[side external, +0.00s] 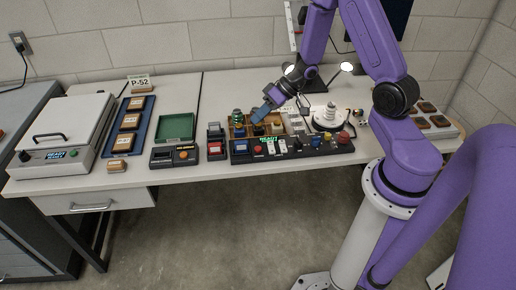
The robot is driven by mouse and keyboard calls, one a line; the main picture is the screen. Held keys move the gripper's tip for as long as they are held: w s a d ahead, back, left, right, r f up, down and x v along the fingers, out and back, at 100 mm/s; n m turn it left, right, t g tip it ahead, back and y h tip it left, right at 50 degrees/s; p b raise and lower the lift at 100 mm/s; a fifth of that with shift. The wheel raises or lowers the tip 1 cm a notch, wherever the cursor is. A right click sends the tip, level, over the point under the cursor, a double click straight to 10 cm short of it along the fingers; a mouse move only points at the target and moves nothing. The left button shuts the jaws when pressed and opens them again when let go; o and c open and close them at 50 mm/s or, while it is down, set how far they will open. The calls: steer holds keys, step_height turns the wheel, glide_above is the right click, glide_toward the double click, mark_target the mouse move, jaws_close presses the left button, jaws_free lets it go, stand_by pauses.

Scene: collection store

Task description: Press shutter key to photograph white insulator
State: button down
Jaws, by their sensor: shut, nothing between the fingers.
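The white insulator (331,113) stands upright on a white round base at the right of the bench, beside a small lit lamp. A long black control panel (318,147) lies along the bench's front edge, with a green lit display and several coloured keys and knobs. A blue key (241,146) is at its left end and a red knob (343,137) at its right end. I cannot read which key is the shutter key. My gripper (262,113) is shut and empty.
To the left are a green tray (175,128), a dark device (175,155), a red-and-black device (216,149), a blue tray of wooden blocks (123,142) and a white lidded machine (58,133). Lamps flank the insulator.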

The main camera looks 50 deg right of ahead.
mark_target(261, 148)
steer(key=shift+s+d+f+y, duration=0.15)
steer(key=shift+y, duration=0.15)
steer(key=shift+f, duration=4.4)
steer(key=shift+f, duration=0.15)
steer(key=shift+f, duration=0.25)
steer(key=shift+f, duration=0.45)
steer(key=shift+r, duration=0.9)
